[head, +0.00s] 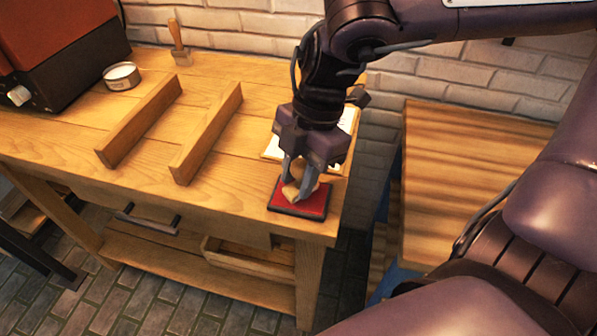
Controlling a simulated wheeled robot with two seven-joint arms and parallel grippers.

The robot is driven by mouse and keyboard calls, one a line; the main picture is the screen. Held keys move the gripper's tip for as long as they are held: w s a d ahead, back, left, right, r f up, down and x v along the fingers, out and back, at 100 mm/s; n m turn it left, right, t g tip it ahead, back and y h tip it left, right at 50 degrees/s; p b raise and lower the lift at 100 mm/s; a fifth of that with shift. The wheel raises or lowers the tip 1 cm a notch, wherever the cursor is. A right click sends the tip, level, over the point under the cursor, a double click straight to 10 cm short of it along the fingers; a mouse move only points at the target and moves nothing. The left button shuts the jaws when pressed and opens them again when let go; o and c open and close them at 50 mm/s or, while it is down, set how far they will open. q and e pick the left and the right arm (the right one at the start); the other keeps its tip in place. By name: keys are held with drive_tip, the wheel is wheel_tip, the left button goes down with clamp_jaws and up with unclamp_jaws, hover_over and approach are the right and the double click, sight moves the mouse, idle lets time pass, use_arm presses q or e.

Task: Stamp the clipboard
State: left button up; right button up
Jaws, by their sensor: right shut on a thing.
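My right gripper (300,186) reaches down from above, its fingers shut on a wooden stamp (291,193). The stamp is at the red ink pad (311,207), which lies near the front right corner of the table. Its underside is hidden, so I cannot tell whether it touches the pad. The clipboard (272,152) lies just behind the pad, with white paper on it. My gripper and wrist cover much of it. My left gripper is not in view.
Two wooden rails (142,121) and (208,135) stand on the wooden table (60,135). A round tin (121,77), a brush (178,44) and a red-and-black machine (60,45) stand at the back left. A lower wooden surface (470,170) is at the right.

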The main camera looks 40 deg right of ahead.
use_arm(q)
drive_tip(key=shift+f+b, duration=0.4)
use_arm(e)
drive_tip(key=shift+f, duration=0.55)
idle(0.7)
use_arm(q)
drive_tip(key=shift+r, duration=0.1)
use_arm(e)
drive_tip(key=shift+r, duration=0.15)
